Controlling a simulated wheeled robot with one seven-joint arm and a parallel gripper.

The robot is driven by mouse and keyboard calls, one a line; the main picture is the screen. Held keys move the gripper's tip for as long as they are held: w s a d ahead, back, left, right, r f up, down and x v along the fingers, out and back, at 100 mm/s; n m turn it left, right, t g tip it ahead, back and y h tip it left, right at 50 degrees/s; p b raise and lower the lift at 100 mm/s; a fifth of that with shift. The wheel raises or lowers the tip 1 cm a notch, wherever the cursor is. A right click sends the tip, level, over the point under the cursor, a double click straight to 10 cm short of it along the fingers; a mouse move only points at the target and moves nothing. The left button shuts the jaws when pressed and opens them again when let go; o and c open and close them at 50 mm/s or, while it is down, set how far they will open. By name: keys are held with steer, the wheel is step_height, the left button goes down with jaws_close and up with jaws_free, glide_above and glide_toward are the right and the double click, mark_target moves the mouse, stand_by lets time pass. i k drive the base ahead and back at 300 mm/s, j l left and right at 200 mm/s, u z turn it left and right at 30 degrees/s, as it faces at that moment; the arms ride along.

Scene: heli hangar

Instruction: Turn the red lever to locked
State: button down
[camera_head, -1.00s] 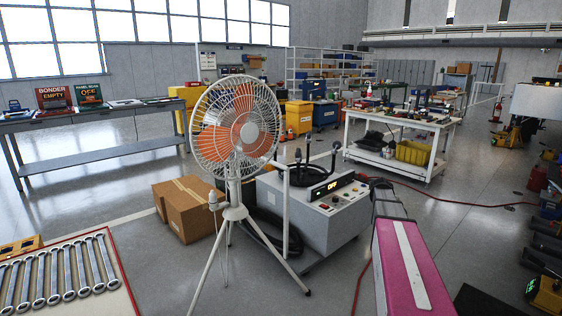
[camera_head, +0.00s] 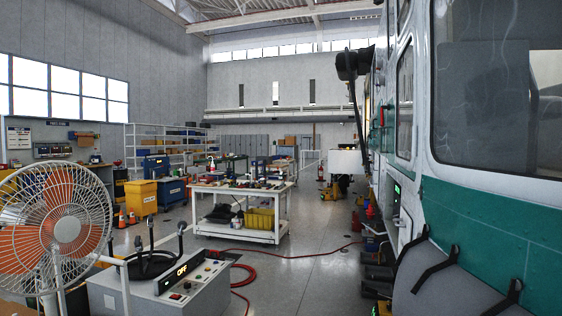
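No lever can be made out for certain. A small red handle-like part (camera_head: 382,116) shows on the side of the green and white helicopter (camera_head: 480,215), too small to tell its position. A small panel with a green light (camera_head: 396,194) sits lower on the same side. My gripper is not in view.
A grey power cart (camera_head: 160,290) reading OFF stands at the lower left, beside a standing fan (camera_head: 62,230). A white work table (camera_head: 238,190) with tools stands mid-floor. A red hose (camera_head: 290,256) lies across the floor. Open floor (camera_head: 305,280) lies between cart and helicopter.

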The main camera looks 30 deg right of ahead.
mark_target(385, 107)
steer(key=i+l+z, duration=0.1)
steer(key=i+l, duration=0.2)
steer(key=i, duration=0.25)
steer(key=z, duration=1.75)
